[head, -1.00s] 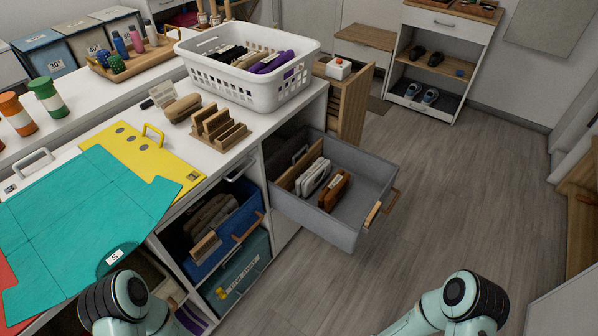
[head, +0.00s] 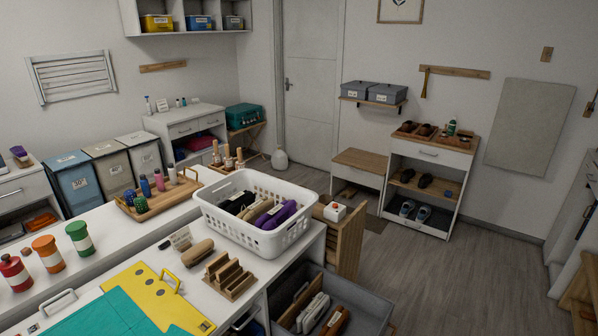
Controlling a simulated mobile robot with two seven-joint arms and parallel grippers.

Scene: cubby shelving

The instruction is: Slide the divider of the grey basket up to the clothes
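The grey basket (head: 362,307) is pulled out of the shelving at the bottom of the head view, its lower part cut off by the picture edge. Folded clothes stand in it: a pale one (head: 312,313) and a brown one (head: 336,321). The wooden divider (head: 293,306) stands upright to the left of the clothes; I cannot tell whether it touches them. Neither of my grippers is in the view.
A white laundry basket (head: 250,238) with dark and purple clothes stands on the white counter. A wooden slot rack (head: 229,277), a brush (head: 197,253) and a yellow board (head: 152,297) lie near it. The floor (head: 430,285) to the right is clear.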

